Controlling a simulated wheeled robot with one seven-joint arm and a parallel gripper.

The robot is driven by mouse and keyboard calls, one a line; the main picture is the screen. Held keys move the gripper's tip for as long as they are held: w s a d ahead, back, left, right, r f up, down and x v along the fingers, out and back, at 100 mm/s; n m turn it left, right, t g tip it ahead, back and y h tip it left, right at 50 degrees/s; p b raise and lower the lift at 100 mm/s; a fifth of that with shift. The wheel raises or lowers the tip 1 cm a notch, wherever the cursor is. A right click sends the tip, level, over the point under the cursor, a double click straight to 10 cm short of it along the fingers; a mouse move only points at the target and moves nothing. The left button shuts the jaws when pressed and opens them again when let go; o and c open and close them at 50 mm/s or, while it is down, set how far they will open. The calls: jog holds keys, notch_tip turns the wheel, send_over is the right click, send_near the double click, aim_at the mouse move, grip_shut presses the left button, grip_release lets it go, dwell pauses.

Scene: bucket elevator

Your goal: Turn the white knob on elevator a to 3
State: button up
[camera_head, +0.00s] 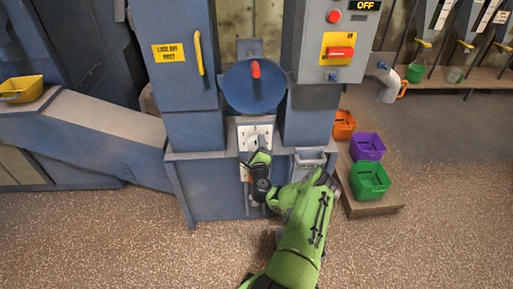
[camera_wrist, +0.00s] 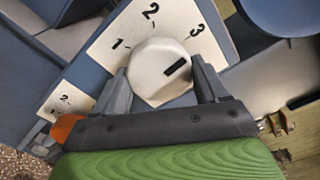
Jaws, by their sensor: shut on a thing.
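The white knob (camera_wrist: 150,72) sits on a white plate (camera_wrist: 118,30) marked 1, 2 and 3. Its black mark is on the knob's right side, the same side as the 3, and points right and slightly up. My gripper (camera_wrist: 163,84) is shut on the knob, with one dark finger at its left and one at its right. In the head view, my gripper (camera_head: 258,150) is at the white plate (camera_head: 242,133) on the elevator's front, and the knob is small and partly hidden there.
A second numbered plate (camera_wrist: 66,100) lies lower left in the wrist view. A blue round disc (camera_head: 243,88) with a red handle is above the plate. Orange, purple (camera_head: 367,146) and green (camera_head: 370,181) bins stand on the right. The front floor is clear.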

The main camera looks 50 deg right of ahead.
jog(key=shift+s+d+r+m, duration=0.1)
jog(key=shift+d+r+m, duration=0.1)
jog(key=shift+m, duration=0.4)
jog(key=o, duration=1)
jog(key=shift+o, duration=0.3)
jog(key=shift+f, duration=0.2)
jog(key=shift+a, duration=0.1)
